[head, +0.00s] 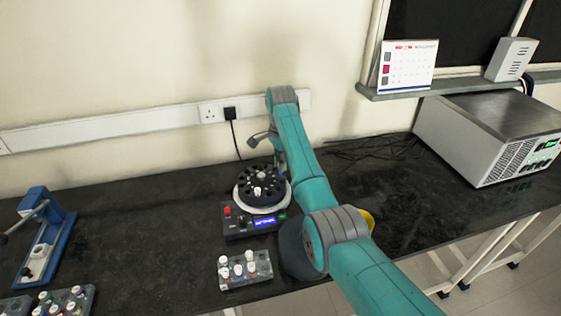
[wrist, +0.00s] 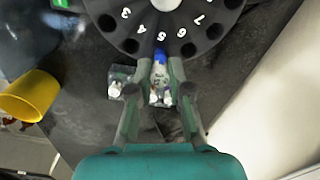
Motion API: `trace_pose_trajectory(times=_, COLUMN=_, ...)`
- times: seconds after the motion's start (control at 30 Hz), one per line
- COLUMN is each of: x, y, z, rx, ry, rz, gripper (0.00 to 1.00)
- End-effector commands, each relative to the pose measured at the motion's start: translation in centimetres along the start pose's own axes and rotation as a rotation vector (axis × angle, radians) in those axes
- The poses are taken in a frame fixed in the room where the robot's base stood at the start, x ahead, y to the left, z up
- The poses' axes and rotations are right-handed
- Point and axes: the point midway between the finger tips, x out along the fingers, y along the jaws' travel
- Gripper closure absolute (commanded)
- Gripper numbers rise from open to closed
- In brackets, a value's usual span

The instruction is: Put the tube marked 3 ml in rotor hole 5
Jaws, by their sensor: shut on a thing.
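My gripper (wrist: 161,68) is shut on a blue-capped tube (wrist: 160,56) in the wrist view. Its marking cannot be read. The tube is close to the rim of the black rotor (wrist: 175,22), by the number 5. I cannot tell whether it is above the rotor or beside it, and hole 5 is not clearly seen. In the head view the rotor (head: 250,182) sits in the round white-rimmed centrifuge (head: 241,204). My arm hides the gripper and the held tube there.
A grey rack (head: 259,277) with several capped tubes stands in front of the centrifuge. More tubes stand in a rack (head: 86,295) at front left, near a blue stand (head: 62,228). A yellow cup (wrist: 30,97) is at left in the wrist view. A grey instrument (head: 488,133) stands right.

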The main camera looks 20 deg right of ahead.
Motion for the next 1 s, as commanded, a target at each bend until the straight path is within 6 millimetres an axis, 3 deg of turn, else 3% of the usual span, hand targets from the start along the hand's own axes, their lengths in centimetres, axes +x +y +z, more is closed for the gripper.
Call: trace_pose_trajectory(times=1.0, x=2.1, y=0.0, z=0.0, rx=0.0, ry=0.0, rz=0.0, gripper=0.92)
